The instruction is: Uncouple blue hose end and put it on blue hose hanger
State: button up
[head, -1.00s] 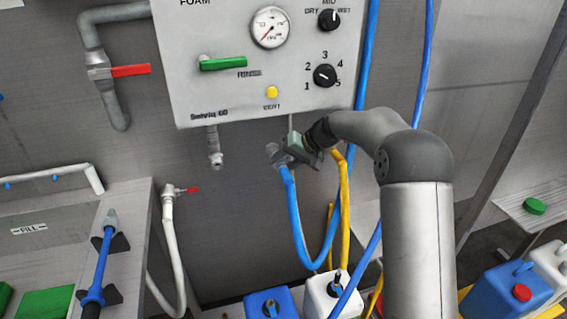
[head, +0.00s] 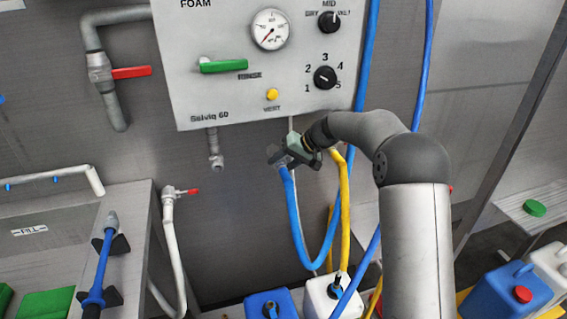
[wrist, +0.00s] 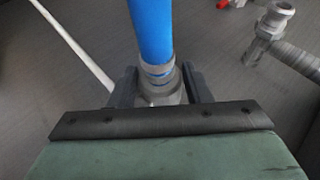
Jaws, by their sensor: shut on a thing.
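My gripper (head: 279,157) is below the foam panel in the head view. It is shut on the grey end fitting of the blue hose (head: 292,200), which hangs down from the jaws in a loop. In the wrist view, the blue hose (wrist: 151,30) and its grey hose end (wrist: 160,85) sit between the two dark fingers. A bare grey outlet (head: 215,150) under the panel is to the left of my gripper, apart from the hose end. I cannot make out the blue hose hanger.
The foam panel (head: 200,95) with gauge and knobs is just above my gripper. A yellow hose (head: 345,200) hangs close to its right. Blue (head: 258,300) and white (head: 318,297) canisters stand below. A white hose (head: 172,240) with a red tap hangs left.

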jog(key=shift+w+a+p, duration=0.25)
jog(key=shift+w+p, duration=0.15)
jog(key=shift+w, duration=0.15)
jog(key=shift+w+a+p, duration=0.2)
jog(key=shift+w+p, duration=0.2)
jog(key=shift+w, duration=0.15)
jog(key=shift+w+r, duration=0.1)
jog(key=shift+r, duration=0.25)
jog(key=shift+w+a+r+p, duration=0.15)
jog(key=shift+r+p, duration=0.15)
jog(key=shift+p, duration=0.2)
jog(key=shift+a+r, duration=0.1)
jog(key=shift+r, duration=0.05)
jog(key=shift+s+f+b, duration=0.3)
jog(key=shift+f+b, duration=0.15)
jog(key=shift+b, duration=0.35)
jog(key=shift+s+d+f+b, duration=0.15)
jog(key=shift+s+d+b, duration=0.2)
jog(key=shift+s+b, duration=0.15)
jog(key=shift+c, duration=0.6)
jog(key=shift+d+f, duration=0.25)
jog(key=shift+a+r, duration=0.1)
jog(key=shift+r, duration=0.05)
dwell(0.4)
